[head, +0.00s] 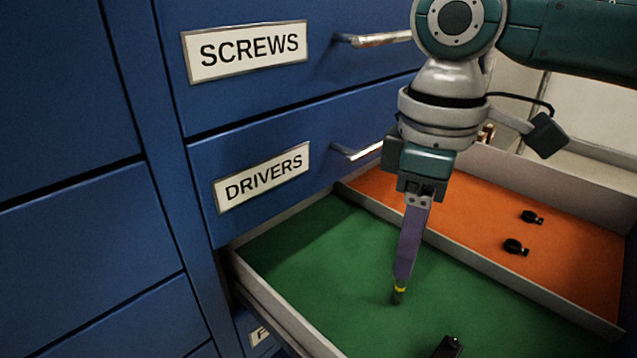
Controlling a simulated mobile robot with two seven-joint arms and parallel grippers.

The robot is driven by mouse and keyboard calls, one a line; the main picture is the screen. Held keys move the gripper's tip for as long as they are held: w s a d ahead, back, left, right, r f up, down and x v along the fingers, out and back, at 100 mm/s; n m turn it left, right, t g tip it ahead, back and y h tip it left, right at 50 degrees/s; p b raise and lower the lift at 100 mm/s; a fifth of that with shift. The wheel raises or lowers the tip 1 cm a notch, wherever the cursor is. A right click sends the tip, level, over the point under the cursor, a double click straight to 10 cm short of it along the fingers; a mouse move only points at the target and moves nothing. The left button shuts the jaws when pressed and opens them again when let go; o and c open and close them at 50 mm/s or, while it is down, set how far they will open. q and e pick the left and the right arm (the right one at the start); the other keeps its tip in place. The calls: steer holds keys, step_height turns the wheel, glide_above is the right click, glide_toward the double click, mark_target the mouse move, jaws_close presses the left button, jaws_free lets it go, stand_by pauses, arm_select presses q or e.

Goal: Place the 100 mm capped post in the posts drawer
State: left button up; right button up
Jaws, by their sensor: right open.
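An open drawer (262,300) has a green-lined section and an orange-lined section with a grey divider between them. Its front label is cut off, so I cannot read it. My right gripper (398,294) points down over the green section, its tips low near the lining. It is seen edge-on, with one purple finger showing and nothing visible in it. A black object (448,347) lies on the green lining at the bottom edge of the view. It is partly cut off, and I cannot tell whether it is the 100 mm capped post. My left gripper is out of view.
Two small black clamp-like parts (515,246) lie on the orange lining. Closed blue drawers labelled SCREWS (250,48) and DRIVERS (264,178) stand above, with handles (372,40) sticking out beside my right arm. Much of the green lining (320,255) is bare.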

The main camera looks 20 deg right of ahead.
step_height(320, 180, up, 11)
steer(key=p, duration=0.5)
steer(key=s+a+f+m+t, duration=0.1)
steer(key=s+a+f, duration=0.1)
steer(key=s+a, duration=0.1)
steer(key=s+a+f+m+t+y, duration=0.1)
steer(key=s+a+f, duration=0.2)
steer(key=s, duration=0.2)
steer(key=s+a+f+m+t+y, duration=0.1)
steer(key=s+a+f, duration=0.1)
steer(key=s+f, duration=0.1)
steer(key=shift+s+a+f, duration=0.15)
steer(key=shift+s+a, duration=0.25)
steer(key=shift+s, duration=0.1)
steer(key=s+d+m+h, duration=0.1)
steer(key=s+d+m, duration=0.2)
steer(key=d, duration=0.3)
steer(key=shift+s+f+t+h, duration=0.2)
steer(key=shift+s+t+h, duration=0.15)
steer(key=shift+s, duration=0.5)
